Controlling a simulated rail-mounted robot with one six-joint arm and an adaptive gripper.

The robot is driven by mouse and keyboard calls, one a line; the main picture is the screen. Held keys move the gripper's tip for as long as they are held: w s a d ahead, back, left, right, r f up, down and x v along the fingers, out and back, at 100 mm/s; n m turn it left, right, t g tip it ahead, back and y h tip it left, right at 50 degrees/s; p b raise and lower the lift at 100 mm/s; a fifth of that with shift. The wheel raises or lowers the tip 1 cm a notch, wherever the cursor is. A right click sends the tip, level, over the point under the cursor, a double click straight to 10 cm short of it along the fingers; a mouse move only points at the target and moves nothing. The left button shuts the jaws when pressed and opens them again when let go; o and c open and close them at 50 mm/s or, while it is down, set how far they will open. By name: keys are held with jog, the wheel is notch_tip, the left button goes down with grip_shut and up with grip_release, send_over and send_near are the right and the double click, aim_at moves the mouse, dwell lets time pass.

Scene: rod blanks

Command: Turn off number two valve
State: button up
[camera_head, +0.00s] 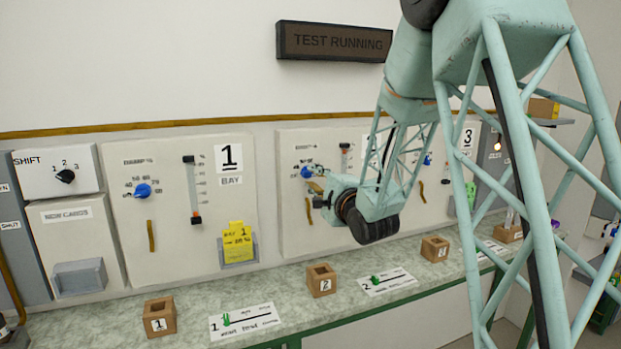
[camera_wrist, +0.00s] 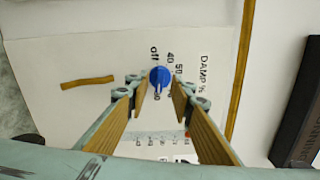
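The bay panel behind my arm (camera_head: 290,225) stands between the panels marked 1 and 3; its own number is hidden. On it is a blue round knob (camera_head: 306,172) with a "DAMP" scale. In the wrist view the blue knob (camera_wrist: 159,76) has "off", 40 and 50 printed around it, and I cannot make out its setting. My gripper (camera_wrist: 159,92) is open, with its wood-coloured fingers (camera_wrist: 211,137) on either side of the knob's lower part in the picture. I cannot tell whether they touch it. In the head view my gripper (camera_head: 316,187) is just below the knob.
Bay 1's panel (camera_head: 120,215) at left has its own blue knob (camera_head: 142,190) and a slider (camera_head: 192,190). A dark sign (camera_head: 334,41) reads "TEST RUNNING". The counter (camera_head: 190,318) below holds small numbered wooden boxes (camera_head: 321,281) and cards. Bay 3's panel is partly behind my arm.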

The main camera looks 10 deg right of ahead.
aim_at(308, 173)
jog(key=shift+w+a, duration=0.15)
jog(key=shift+w, duration=0.55)
jog(key=shift+w+a, duration=0.1)
jog(key=shift+w, duration=0.55)
jog(key=shift+c, duration=0.9)
grip_shut()
